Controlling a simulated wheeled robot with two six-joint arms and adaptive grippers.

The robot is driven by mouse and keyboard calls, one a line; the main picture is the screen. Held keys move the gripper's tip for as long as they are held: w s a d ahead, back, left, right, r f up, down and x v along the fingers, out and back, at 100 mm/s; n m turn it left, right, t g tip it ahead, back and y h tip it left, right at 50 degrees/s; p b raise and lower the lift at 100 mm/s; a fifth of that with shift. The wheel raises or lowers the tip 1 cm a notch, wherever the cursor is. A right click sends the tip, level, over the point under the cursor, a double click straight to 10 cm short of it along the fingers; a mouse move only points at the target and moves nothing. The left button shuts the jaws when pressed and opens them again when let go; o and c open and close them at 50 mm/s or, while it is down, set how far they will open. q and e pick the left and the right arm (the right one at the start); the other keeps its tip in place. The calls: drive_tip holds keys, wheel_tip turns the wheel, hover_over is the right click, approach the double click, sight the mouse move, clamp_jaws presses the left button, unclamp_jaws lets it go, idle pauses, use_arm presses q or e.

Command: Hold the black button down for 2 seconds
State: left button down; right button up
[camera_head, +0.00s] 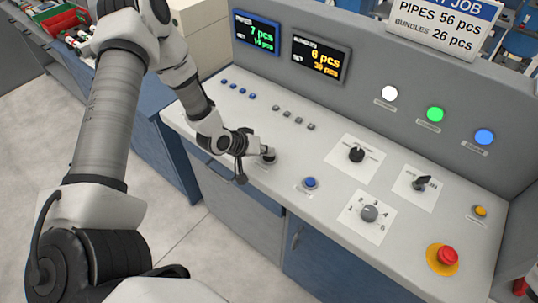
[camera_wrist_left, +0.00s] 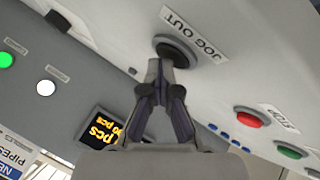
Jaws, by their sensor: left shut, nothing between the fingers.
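The black button (camera_wrist_left: 178,50) is in the wrist view, in a dark round collar on the light panel, beside a label reading "JOG OUT". My left gripper (camera_wrist_left: 160,72) is shut and empty, with its fingertips at the edge of the button in that view. I cannot tell whether they touch it or whether it is pressed. In the head view my left gripper (camera_head: 268,155) points down at the left front part of the panel and hides most of the button. My right gripper is not in view.
A red button (camera_wrist_left: 250,117) and a green button (camera_wrist_left: 290,151) are on the panel near the gripper. In the head view, a blue button (camera_head: 310,183), selector knobs (camera_head: 369,213) and a red emergency stop (camera_head: 447,256) lie to the right. Two displays (camera_head: 320,59) stand behind.

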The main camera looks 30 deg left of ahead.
sight(267, 157)
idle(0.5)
use_arm(q)
drive_tip(key=shift+r+p, duration=0.6)
drive_tip(key=shift+r, duration=0.2)
drive_tip(key=shift+r, duration=0.1)
wheel_tip(267, 157, up, 5)
drive_tip(key=p, duration=0.4)
idle(0.4)
